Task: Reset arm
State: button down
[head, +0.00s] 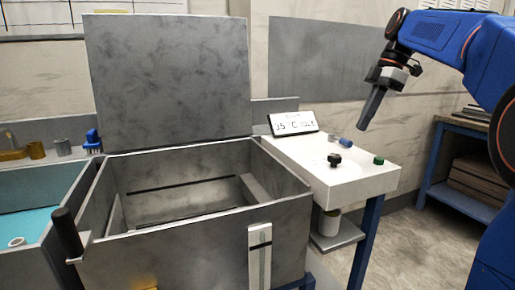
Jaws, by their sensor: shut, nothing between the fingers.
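My gripper (371,109) is at the upper right, at the end of my blue arm. It points down and to the left, in the air above the white-topped side table. Its fingers are together and nothing shows between them. It touches nothing in view. No microscope can be made out in this view.
A grey metal tank (180,246) with its lid (168,80) raised stands at centre left. The white side table (352,184) holds a black knob (334,160), a green piece (379,160), a blue piece (346,143) and a display (293,123). A blue workbench (462,128) stands right.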

jog(key=s+a+f+m+t+h, duration=0.1)
jog(key=s+f+m+t+h, duration=0.3)
jog(key=s+f+m, duration=1.4)
jog(key=s+f, duration=1.2)
jog(key=s, duration=0.1)
jog(key=shift+f+t, duration=0.4)
